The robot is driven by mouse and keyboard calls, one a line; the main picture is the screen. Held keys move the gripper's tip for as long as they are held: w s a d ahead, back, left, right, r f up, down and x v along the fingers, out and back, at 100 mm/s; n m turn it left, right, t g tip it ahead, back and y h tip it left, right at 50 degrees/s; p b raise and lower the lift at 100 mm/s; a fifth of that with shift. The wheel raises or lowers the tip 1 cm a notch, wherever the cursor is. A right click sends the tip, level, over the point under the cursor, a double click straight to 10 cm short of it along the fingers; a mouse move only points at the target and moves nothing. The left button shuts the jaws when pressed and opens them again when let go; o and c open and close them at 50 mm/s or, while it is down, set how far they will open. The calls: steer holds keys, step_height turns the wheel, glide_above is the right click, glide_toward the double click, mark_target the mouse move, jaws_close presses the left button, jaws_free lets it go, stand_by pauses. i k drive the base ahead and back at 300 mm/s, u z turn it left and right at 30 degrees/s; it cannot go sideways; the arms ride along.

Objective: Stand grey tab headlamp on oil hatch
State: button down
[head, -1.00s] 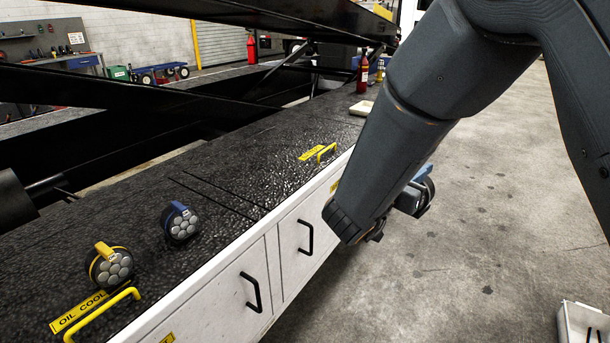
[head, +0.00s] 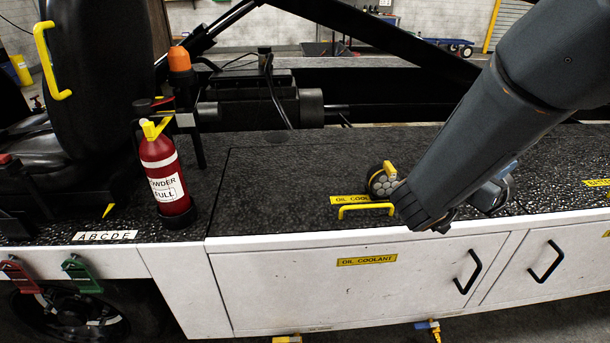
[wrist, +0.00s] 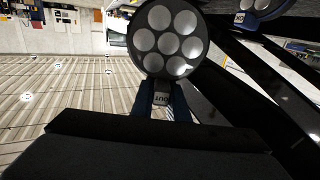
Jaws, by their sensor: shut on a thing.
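My gripper (wrist: 162,100) is shut on the grey tab, which carries dark lettering, of the grey tab headlamp (wrist: 167,40). The lamp's round black face with several pale lenses shows in the wrist view. In the head view my gripper (head: 508,174) is largely behind my own arm, and the held lamp is barely visible there. The oil hatch (head: 285,172) is a black textured deck lid with a yellow handle (head: 366,208) and a yellow OIL COOLANT label, left of my gripper.
A yellow-tab headlamp (head: 381,181) stands beside the label, near my arm. A blue-tab headlamp (wrist: 256,8) shows at the wrist view's top edge. A red extinguisher (head: 164,174) stands left of the hatch. The hatch's left and middle are clear.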

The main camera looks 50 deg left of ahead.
mark_target(281, 174)
steer(key=u, duration=1.45)
steer(key=i, duration=1)
